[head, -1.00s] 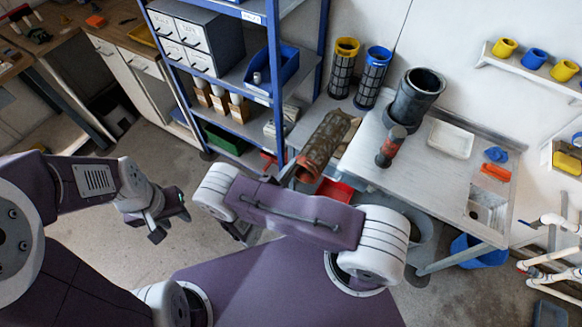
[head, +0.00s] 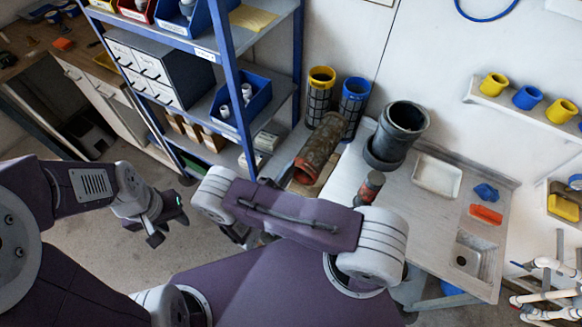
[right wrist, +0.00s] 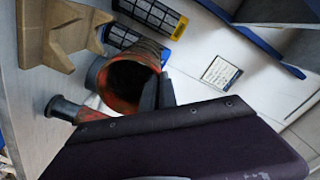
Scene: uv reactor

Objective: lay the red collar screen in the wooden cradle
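The red collar screen (head: 324,143) is a dirty brown mesh tube with a red-orange collar at its near end. In the right wrist view its open collar end (right wrist: 128,82) faces me. My right gripper (right wrist: 154,94) has a dark finger at the collar's rim and appears shut on it; the other finger is hidden. In the head view my forearm hides most of this gripper. The wooden cradle (right wrist: 62,37) is a tan notched block, apart from the collar in the wrist view; in the head view the screen partly covers it (head: 329,171). My left gripper (head: 166,220) is open and empty.
A yellow-collared screen (head: 320,96) and a blue-collared screen (head: 354,103) stand behind. On the bench are a dark pipe fitting (head: 397,135), a red-and-dark cylinder (head: 369,189), a white tray (head: 437,175) and a sink (head: 474,256). A blue shelf rack (head: 235,100) stands left.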

